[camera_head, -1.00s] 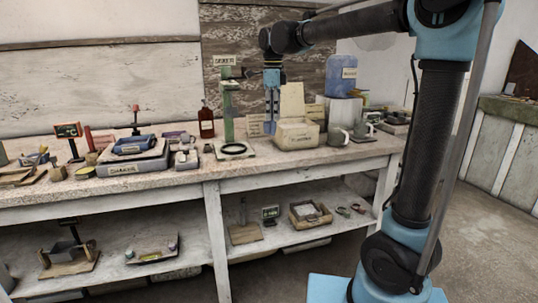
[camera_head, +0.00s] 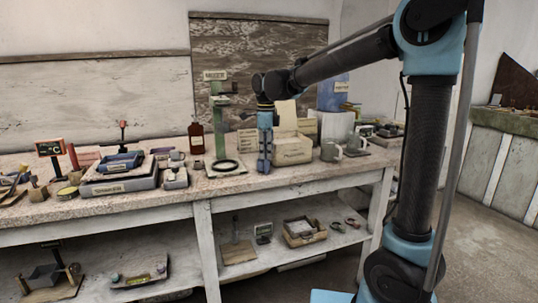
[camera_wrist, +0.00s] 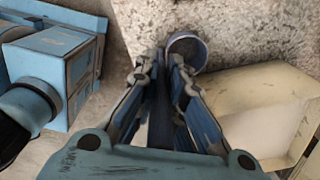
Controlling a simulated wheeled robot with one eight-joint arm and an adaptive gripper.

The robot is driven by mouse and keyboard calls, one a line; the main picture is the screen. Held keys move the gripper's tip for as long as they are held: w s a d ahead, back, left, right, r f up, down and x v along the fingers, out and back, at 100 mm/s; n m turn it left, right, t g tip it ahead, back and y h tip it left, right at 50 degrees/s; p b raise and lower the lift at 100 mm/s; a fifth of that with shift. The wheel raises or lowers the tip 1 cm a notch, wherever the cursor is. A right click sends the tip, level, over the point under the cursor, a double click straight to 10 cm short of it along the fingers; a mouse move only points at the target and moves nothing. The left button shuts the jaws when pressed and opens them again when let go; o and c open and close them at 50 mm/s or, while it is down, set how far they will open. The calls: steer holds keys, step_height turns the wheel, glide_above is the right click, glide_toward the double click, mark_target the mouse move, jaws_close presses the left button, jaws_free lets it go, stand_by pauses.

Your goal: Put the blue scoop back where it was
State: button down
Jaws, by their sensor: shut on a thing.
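My gripper (camera_head: 263,167) points down just left of the cream box (camera_head: 293,150), low over the bench top and near its front edge. In the wrist view my gripper (camera_wrist: 170,65) is shut on a slim dark-blue piece (camera_wrist: 160,118), which seems to be the scoop's handle. A round, dark grey-blue cup (camera_wrist: 186,49) shows beyond the fingertips and seems to be the scoop's bowl. The fingers hide much of it. I cannot tell whether it touches the bench. The scoop is not distinct in the head view.
The cream box (camera_wrist: 268,115) is close on the right in the wrist view. A green stand with a black ring (camera_head: 224,165) is left of my gripper. A blue tray (camera_head: 121,160) sits on a scale at left.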

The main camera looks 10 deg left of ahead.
steer(key=shift+f, duration=0.25)
steer(key=c, duration=1.7)
jaws_free()
steer(key=shift+f, duration=0.1)
step_height(320, 180, up, 12)
steer(key=shift+d+r, duration=0.1)
